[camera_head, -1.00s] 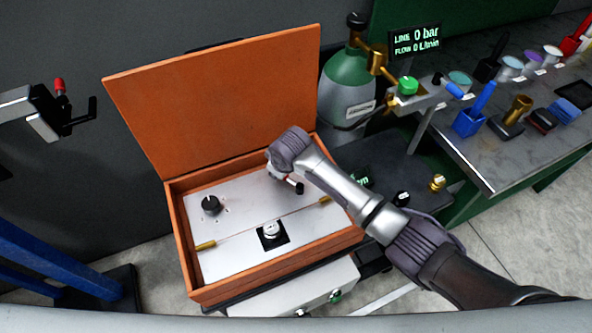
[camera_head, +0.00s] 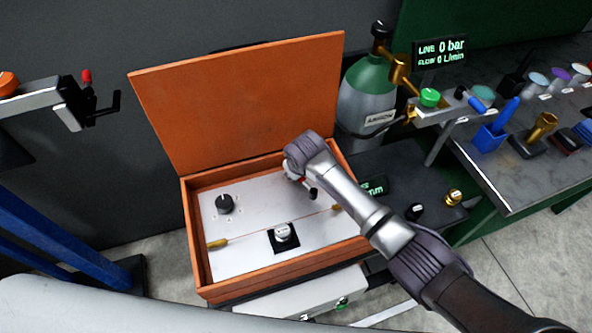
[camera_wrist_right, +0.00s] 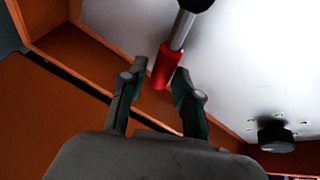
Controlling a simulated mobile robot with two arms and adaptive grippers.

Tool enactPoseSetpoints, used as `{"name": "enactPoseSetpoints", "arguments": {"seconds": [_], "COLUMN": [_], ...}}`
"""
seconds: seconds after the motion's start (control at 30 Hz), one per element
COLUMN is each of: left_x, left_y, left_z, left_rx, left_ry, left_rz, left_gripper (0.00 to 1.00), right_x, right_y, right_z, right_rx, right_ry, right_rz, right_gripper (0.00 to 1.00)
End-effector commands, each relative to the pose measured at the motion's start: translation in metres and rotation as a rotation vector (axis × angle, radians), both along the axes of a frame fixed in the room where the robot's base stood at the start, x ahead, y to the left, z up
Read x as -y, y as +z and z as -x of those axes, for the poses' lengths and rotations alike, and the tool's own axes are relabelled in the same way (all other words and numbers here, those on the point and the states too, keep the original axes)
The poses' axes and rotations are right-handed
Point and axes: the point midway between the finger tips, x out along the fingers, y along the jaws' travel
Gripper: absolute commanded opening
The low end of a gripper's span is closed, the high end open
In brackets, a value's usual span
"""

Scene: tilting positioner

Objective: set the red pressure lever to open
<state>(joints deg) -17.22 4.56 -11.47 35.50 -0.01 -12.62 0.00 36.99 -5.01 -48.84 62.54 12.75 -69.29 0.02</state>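The red pressure lever has a red grip (camera_wrist_right: 163,68) on a metal rod, with a dark hub at the top of the right wrist view. My right gripper (camera_wrist_right: 158,84) is open, and its two fingers stand on either side of the lower end of the red grip. I cannot tell if either finger touches it. In the head view my right gripper (camera_head: 294,176) is over the pale panel (camera_head: 256,205) inside the orange box, and it hides most of the lever. The lever's dark hub (camera_head: 312,193) shows just beside it. My left gripper is not in view.
The orange box's lid (camera_head: 245,105) stands open behind the panel. A black knob (camera_head: 225,204) and a white-topped switch (camera_head: 283,233) are on the panel. The display (camera_head: 440,52) reads 0 bar.

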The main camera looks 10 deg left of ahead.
Motion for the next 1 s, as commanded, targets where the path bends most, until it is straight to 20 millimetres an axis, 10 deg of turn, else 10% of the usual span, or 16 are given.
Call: {"name": "enactPoseSetpoints", "arguments": {"seconds": [0.47, 1.0], "left_x": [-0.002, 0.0], "left_y": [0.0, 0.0], "left_z": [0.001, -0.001], "left_rx": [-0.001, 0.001], "left_ry": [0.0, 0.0], "left_rz": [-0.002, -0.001], "left_gripper": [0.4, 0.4], "right_x": [0.0, 0.014], "right_y": [0.006, 0.092], "right_z": [0.003, 0.04], "right_rx": [0.0, 0.002], "right_ry": [0.003, 0.003], "right_rz": [-0.001, -0.002], "right_gripper": [0.47, 0.47]}}
